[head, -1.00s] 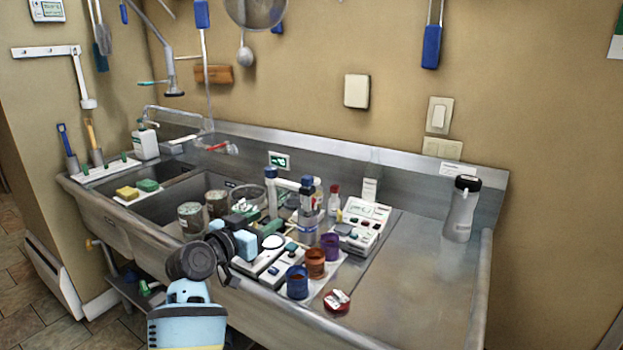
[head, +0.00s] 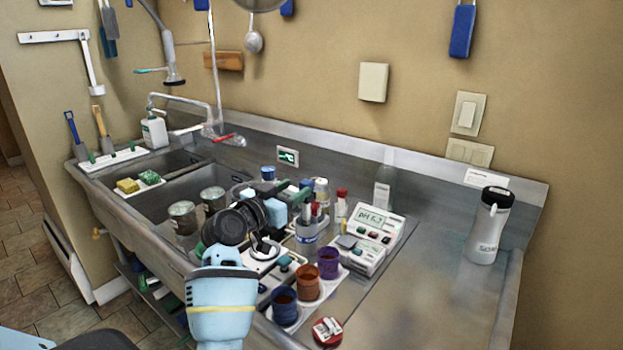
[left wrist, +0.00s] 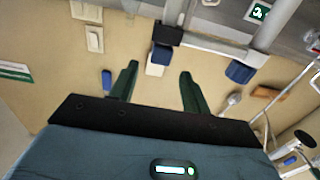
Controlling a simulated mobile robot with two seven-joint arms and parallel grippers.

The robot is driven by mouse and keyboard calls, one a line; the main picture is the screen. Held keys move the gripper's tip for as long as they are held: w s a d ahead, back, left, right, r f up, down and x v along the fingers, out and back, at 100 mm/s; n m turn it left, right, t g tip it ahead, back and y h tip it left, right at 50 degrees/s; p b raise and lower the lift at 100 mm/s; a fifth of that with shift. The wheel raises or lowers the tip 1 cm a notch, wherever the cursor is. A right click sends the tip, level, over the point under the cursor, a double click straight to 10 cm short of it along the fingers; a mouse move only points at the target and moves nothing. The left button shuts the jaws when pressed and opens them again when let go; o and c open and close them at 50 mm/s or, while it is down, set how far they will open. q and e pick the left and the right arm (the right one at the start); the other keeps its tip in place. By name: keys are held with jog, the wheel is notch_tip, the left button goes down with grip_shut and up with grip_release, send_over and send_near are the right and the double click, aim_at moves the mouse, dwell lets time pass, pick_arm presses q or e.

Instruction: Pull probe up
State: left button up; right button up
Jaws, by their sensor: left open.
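In the left wrist view, my left gripper (left wrist: 159,68) is open, its two dark green fingers apart. The blue-and-white top of the probe (left wrist: 158,55) shows between the fingertips, with a gap on each side. A black clamp (left wrist: 168,36) on the grey stand arm (left wrist: 215,44) holds the probe. That view is upside down. In the head view, my left gripper (head: 298,192) reaches over the sink counter and hides most of the stand. The pH meter (head: 368,234) sits to its right. My right gripper is not in view.
Blue (head: 284,305), orange (head: 306,282) and purple (head: 328,263) cups stand on a white tray in front. A grey holder (head: 306,236) with markers is close to the gripper. A bottle (head: 488,227) stands right; the right counter is mostly clear.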

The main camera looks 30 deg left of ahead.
pick_arm(q)
jog(key=w, duration=0.7)
jog(key=shift+w+d, duration=0.25)
jog(key=shift+d, duration=0.1)
grip_shut()
